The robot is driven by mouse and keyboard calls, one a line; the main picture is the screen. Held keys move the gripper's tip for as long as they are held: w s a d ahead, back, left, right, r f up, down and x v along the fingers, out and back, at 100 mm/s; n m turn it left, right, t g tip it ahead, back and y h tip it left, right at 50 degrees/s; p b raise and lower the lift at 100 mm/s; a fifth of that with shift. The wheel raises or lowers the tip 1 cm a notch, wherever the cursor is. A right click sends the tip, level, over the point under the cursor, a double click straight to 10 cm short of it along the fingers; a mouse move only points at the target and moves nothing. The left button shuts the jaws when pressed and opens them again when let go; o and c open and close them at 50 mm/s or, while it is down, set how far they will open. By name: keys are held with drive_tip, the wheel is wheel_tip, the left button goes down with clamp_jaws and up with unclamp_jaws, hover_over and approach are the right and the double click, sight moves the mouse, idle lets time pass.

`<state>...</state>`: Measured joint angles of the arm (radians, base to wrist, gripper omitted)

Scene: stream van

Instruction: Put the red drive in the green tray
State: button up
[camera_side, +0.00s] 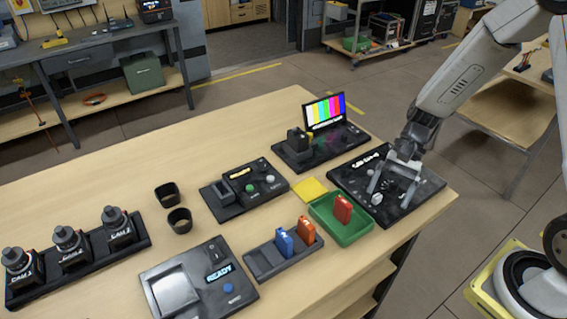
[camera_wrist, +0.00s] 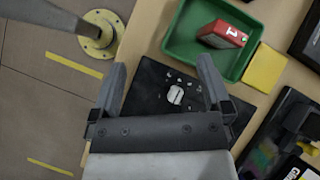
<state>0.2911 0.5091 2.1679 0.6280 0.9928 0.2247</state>
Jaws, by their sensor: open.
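The red drive (camera_side: 343,207) stands in the green tray (camera_side: 322,219), leaning a little, with nothing holding it. In the wrist view the red drive (camera_wrist: 222,34) rests inside the green tray (camera_wrist: 173,48) near its right side, with a white mark on its face. My gripper (camera_side: 393,193) is open and empty above the black panel with a round knob (camera_side: 425,195), to the right of the tray. In the wrist view my gripper's fingers (camera_wrist: 160,75) are spread apart on either side of the knob (camera_wrist: 175,95), with nothing between them that I can see held.
A black rack (camera_side: 262,262) holds a blue drive (camera_side: 284,243) and an orange drive (camera_side: 305,230) left of the tray. A yellow pad (camera_side: 310,189) lies behind the tray. A colour-bar monitor (camera_side: 325,111) stands farther back. Two dark cups (camera_side: 179,220) stand on the left.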

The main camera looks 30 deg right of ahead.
drive_tip(key=s+n+h, duration=0.1)
drive_tip(key=r+n+h, duration=0.1)
drive_tip(key=n+h, duration=0.1)
drive_tip(key=shift+s+d+t, duration=0.1)
drive_tip(key=shift+s+t, duration=0.2)
drive_tip(key=shift+s, duration=0.1)
drive_tip(key=r+n+t+h, duration=0.1)
drive_tip(key=n, duration=0.2)
drive_tip(key=r+n+t+h, duration=0.1)
drive_tip(key=n+t, duration=0.1)
drive_tip(key=r+n+t+h, duration=0.1)
drive_tip(key=n+h, duration=0.1)
drive_tip(key=n, duration=0.1)
drive_tip(key=shift+s+r+n+t, duration=0.3)
drive_tip(key=shift+s, duration=0.1)
